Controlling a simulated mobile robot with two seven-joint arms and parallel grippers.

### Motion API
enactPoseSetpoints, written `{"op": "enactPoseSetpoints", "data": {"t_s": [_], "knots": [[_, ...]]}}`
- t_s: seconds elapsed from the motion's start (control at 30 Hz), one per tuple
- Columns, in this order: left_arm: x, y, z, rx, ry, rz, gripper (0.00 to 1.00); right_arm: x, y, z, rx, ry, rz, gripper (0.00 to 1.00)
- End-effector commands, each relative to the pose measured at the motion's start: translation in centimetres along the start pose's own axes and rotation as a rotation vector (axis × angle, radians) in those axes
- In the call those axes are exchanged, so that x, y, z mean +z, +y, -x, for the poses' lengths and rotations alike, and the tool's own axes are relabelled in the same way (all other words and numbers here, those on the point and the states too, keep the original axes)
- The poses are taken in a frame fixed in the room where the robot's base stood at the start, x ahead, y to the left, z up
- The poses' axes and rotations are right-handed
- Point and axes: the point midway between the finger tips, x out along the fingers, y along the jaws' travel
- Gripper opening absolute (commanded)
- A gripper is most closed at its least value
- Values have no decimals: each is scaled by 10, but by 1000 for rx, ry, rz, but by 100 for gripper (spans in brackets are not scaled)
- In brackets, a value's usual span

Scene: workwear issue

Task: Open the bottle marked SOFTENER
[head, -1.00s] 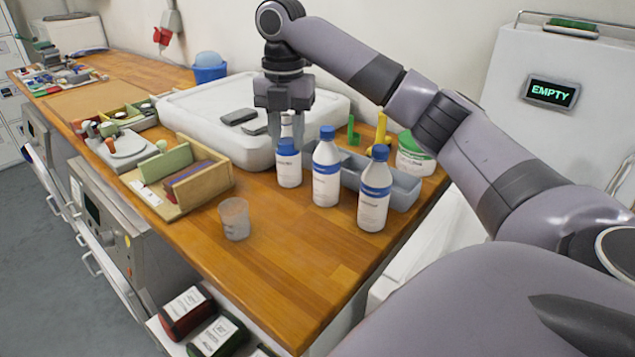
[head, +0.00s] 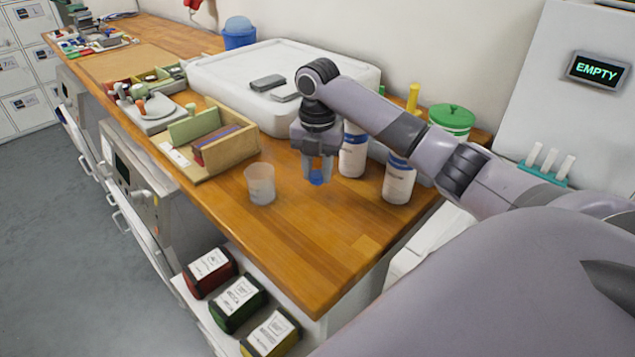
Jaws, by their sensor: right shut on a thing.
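My right gripper (head: 317,176) points down over the wooden worktop, in front of the bottles. It is shut on a small blue cap (head: 317,179), with no bottle body visible below it. Two white bottles with blue bands stand upright to the right: one behind the gripper (head: 352,158) and one nearer (head: 398,182). My arm hides their tops. The third, shorter bottle seen earlier does not show; my gripper covers about that spot. I cannot read any label, so I cannot tell which bottle is marked SOFTENER. My left gripper is out of view.
A translucent cup (head: 260,185) stands left of the gripper. A wooden organiser box (head: 235,150) and a large white case (head: 225,85) lie behind. A green-lidded tub (head: 452,118) is at the right. The front worktop (head: 310,250) is clear.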

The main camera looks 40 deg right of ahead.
Motion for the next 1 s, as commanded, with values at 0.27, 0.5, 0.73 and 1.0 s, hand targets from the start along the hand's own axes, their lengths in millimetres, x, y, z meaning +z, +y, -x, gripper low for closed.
{"op": "enactPoseSetpoints", "data": {"t_s": [0.27, 0.5, 0.73, 1.0], "knots": [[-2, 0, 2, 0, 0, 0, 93, -1, 0, -38, -3, 2, 1, 0], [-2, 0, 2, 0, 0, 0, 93, 0, 0, -40, -2, 1, 1, 0], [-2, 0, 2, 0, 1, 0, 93, 0, -1, -43, -3, 1, 0, 49], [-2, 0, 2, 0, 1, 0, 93, 0, 0, -43, -3, 1, 1, 58]]}}
